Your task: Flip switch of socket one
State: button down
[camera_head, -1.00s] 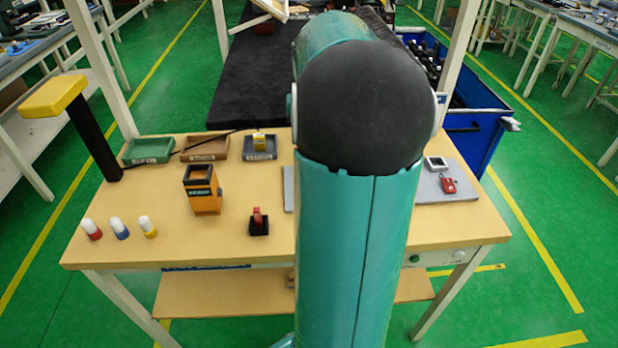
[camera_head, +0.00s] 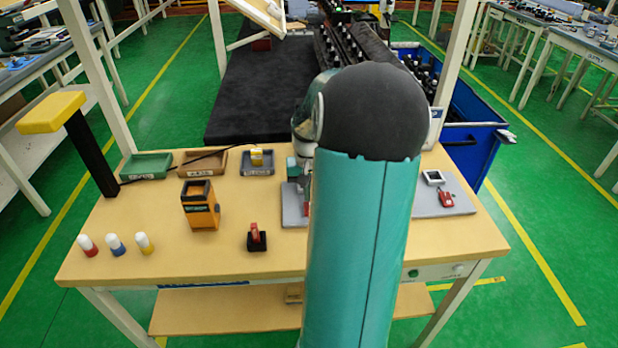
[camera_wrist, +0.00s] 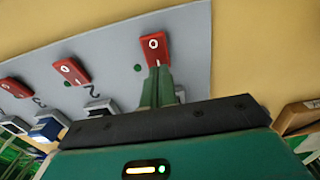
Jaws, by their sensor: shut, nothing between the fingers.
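In the wrist view a grey socket panel (camera_wrist: 115,55) carries several red rocker switches in a row. The rightmost red switch (camera_wrist: 154,44) shows a white O at its upper end. My gripper (camera_wrist: 159,72) is shut and empty, with its green fingertips at the lower end of this switch and covering part of it. I cannot tell whether they touch it. A number by this switch is not visible. The middle red switch (camera_wrist: 72,71) and the left red switch (camera_wrist: 17,87) show O and I marks. Dark plugs and sockets (camera_wrist: 100,107) lie below the switches.
A wooden table (camera_head: 150,250) holds small trays, an orange box (camera_head: 200,205), a small black block with a red part (camera_head: 257,238) and several capped bottles (camera_head: 115,244). My arm hides much of the panel in the head view. A blue bin (camera_head: 470,140) stands behind the table.

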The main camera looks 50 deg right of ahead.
jog(key=shift+f, duration=0.55)
jog(key=shift+w+d+f, duration=0.1)
jog(key=shift+f, duration=0.1)
jog(key=shift+s+a+r, duration=0.35)
jog(key=shift+s+a, duration=0.2)
jog(key=shift+a, duration=0.05)
dwell(0.3)
